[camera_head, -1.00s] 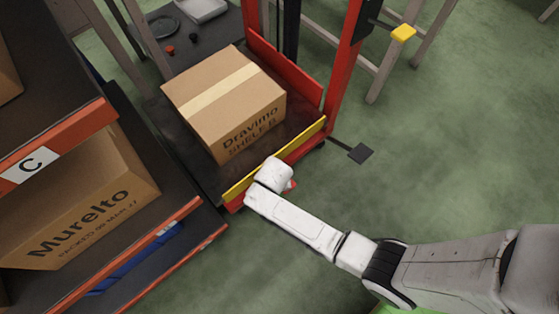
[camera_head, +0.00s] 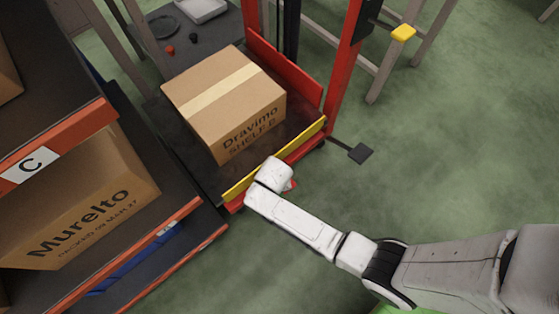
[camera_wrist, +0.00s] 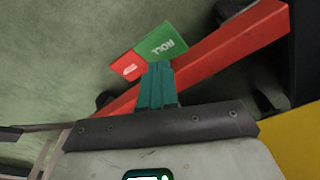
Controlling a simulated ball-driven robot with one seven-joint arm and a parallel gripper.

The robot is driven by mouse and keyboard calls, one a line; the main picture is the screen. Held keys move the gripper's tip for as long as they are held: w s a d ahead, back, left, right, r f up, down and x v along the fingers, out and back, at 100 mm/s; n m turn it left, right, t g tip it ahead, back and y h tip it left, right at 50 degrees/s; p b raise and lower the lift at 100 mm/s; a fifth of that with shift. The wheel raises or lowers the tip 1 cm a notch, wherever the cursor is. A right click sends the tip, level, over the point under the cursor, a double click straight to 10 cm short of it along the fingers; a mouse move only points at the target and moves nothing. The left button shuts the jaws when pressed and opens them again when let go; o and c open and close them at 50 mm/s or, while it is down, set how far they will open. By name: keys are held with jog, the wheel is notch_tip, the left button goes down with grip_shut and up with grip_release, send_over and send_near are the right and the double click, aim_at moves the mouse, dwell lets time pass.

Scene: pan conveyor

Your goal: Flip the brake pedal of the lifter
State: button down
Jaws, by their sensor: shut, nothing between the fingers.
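The brake pedal (camera_wrist: 148,50) shows in the wrist view as a two-part plate at the edge of the lifter's red base beam (camera_wrist: 215,50). Its right half is green and reads "ROLL"; its left half is red with small white lettering. My gripper (camera_wrist: 159,70) has its teal fingers shut and empty, with the tips at the pedal's near edge by the seam between the halves. I cannot tell whether they touch. In the head view my wrist hides the fingers, and only a small red patch shows beside it. The lifter (camera_head: 335,85) has a red frame and a yellow front edge.
A carton (camera_head: 225,100) sits on the lifter's dark platform. A black foot plate (camera_head: 360,153) sticks out right of the lifter on a rod. A shelf rack (camera_head: 95,125) with a carton stands at left.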

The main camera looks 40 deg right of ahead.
jog(key=shift+f+b, duration=1.5)
jog(key=shift+f, duration=0.55)
dwell(1.3)
notch_tip(320, 180, up, 7)
jog(key=p, duration=0.7)
jog(key=shift+r, duration=0.1)
dwell(0.7)
jog(key=s+d+r+n+p, duration=0.1)
jog(key=s+d+r+n, duration=0.25)
jog(key=s+r, duration=0.6)
jog(key=s+d+r+n+p, duration=0.15)
jog(key=s+d+r, duration=0.45)
jog(key=r, duration=0.7)
notch_tip(320, 180, up, 26)
jog(key=a+p, duration=0.1)
jog(key=p, duration=2.4)
jog(key=shift+s+a+r+n+g+y, duration=0.15)
jog(key=shift+s+a+n+g+y, duration=0.15)
jog(key=shift+s, duration=0.1)
